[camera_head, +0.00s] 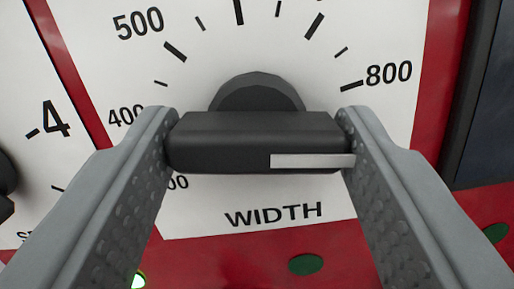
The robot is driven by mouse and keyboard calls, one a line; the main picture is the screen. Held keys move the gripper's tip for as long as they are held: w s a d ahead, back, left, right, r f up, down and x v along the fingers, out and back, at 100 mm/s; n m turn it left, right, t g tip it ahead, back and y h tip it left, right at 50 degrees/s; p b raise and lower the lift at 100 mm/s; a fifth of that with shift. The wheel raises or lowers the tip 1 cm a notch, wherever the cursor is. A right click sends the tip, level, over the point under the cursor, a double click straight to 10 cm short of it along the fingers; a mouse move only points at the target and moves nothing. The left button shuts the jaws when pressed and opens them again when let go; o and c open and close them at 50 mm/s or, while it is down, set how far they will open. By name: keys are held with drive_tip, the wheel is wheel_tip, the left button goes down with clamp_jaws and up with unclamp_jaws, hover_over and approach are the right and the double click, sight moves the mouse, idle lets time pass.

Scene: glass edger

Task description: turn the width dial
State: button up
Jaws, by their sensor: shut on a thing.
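The width dial (225,142) is a black knob with a wide grip bar and a rounded hub behind it. A white pointer line runs along the right part of the bar and ends at its right end. The dial sits on a white scale plate (350,200) marked WIDTH, with 500 at the upper left and 800 at the right. My gripper (257,140) is shut on the bar, one grey finger at its left end and one at its right end. The fingers hide parts of the lower scale marks.
The panel around the plate is red (228,262). Below are a dark green button (306,264), a lit green one (138,280) and another green one (496,233). Another scale plate (30,70) with a black knob (5,185) is at the left. A dark surface (492,110) lies at the right.

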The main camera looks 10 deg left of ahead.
idle(0.4)
drive_tip(key=o, duration=1)
drive_tip(key=v, duration=1.7)
drive_tip(key=shift+s, duration=0.15)
drive_tip(key=s+f+t, duration=0.1)
drive_tip(key=s+f, duration=0.6)
drive_tip(key=f, duration=0.4)
drive_tip(key=s+f+n+t, duration=0.1)
drive_tip(key=s+f, duration=0.6)
drive_tip(key=f, duration=0.5)
drive_tip(key=s+f+n+t, duration=0.1)
drive_tip(key=s+f, duration=0.6)
drive_tip(key=f, duration=0.4)
drive_tip(key=shift+s+d+f, duration=0.2)
drive_tip(key=shift+s+f, duration=0.15)
drive_tip(key=shift+f, duration=0.05)
